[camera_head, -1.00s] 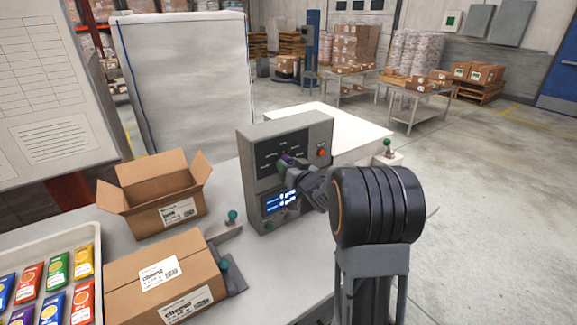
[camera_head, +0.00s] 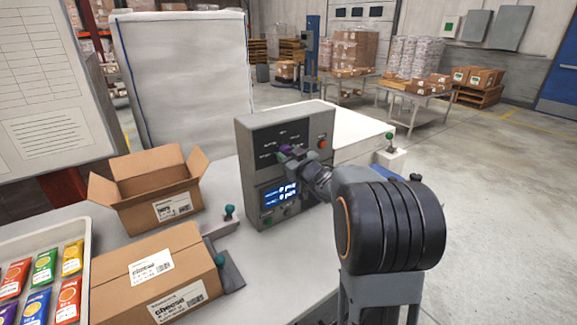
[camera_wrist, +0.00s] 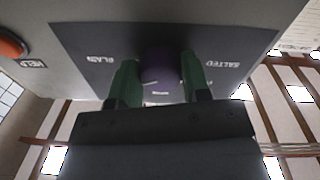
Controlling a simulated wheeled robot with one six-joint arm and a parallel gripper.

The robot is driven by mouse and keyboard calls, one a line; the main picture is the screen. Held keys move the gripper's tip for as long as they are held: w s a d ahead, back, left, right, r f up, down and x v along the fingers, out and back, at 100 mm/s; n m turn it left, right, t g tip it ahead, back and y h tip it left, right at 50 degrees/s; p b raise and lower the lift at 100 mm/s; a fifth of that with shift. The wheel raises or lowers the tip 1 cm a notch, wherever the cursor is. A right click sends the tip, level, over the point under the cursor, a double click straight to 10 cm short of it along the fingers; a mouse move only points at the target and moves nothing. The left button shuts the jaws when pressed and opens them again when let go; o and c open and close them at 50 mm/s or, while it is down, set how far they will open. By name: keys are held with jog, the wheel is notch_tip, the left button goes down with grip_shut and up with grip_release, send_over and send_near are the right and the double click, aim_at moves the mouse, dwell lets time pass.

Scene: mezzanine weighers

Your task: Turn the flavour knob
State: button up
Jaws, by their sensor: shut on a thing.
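The flavour knob is a purple round knob (camera_wrist: 160,66) on the dark label plate of a grey control box (camera_head: 247,170). In the wrist view, my gripper (camera_wrist: 160,84) has its green fingers on both sides of the knob, shut on it. A short light mark shows on the knob's face. The words PLAIN and SALTED (camera_wrist: 222,64) stand left and right of it; other labels are partly hidden. In the head view, my gripper (camera_head: 288,154) reaches the box's front from the right and largely covers the knob.
A lit blue display (camera_head: 280,194) is below. An open carton (camera_head: 150,192), a closed cheese carton (camera_head: 150,275) and a tray of colourful packets (camera_head: 88,238) stand to the left.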

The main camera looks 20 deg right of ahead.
jog(key=shift+d+n+b, duration=0.1)
jog(key=shift+n+b, duration=1.9)
jog(key=shift+n, duration=0.1)
jog(key=o, duration=0.9)
jog(key=s, duration=0.4)
jog(key=s+d, duration=0.1)
jog(key=s, duration=0.4)
jog(key=s+d+b, duration=0.1)
jog(key=s, duration=0.3)
jog(key=shift+s+d+f, duration=0.1)
jog(key=shift+s+f, duration=0.15)
jog(key=shift+s, duration=0.1)
